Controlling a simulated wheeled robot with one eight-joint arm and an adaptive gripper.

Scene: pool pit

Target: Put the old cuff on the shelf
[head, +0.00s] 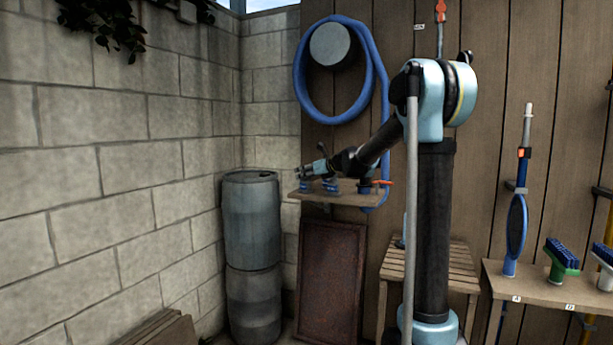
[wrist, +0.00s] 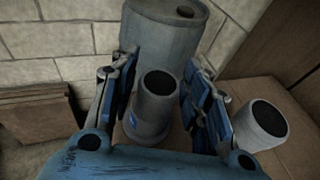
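A grey hollow cuff (wrist: 154,104) with a dark round opening and a flared base stands between the fingers of my gripper (wrist: 158,92) in the wrist view. The fingers, with blue pads, are spread on either side of it, and a gap shows on its right. A second, similar grey cuff (wrist: 262,121) stands to the right, outside the fingers. Which of the two is the old one I cannot tell. In the head view my gripper (head: 313,172) is low over the small wooden shelf (head: 345,199), where the cuffs are too small to make out clearly.
Stacked grey barrels (head: 251,220) stand left of the shelf, by the block wall (head: 120,160). A blue hose (head: 298,70) hangs above and behind it. A red-handled valve (head: 382,182) is at its right. A slatted bench (head: 430,262) and a brush table (head: 540,290) stand further right.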

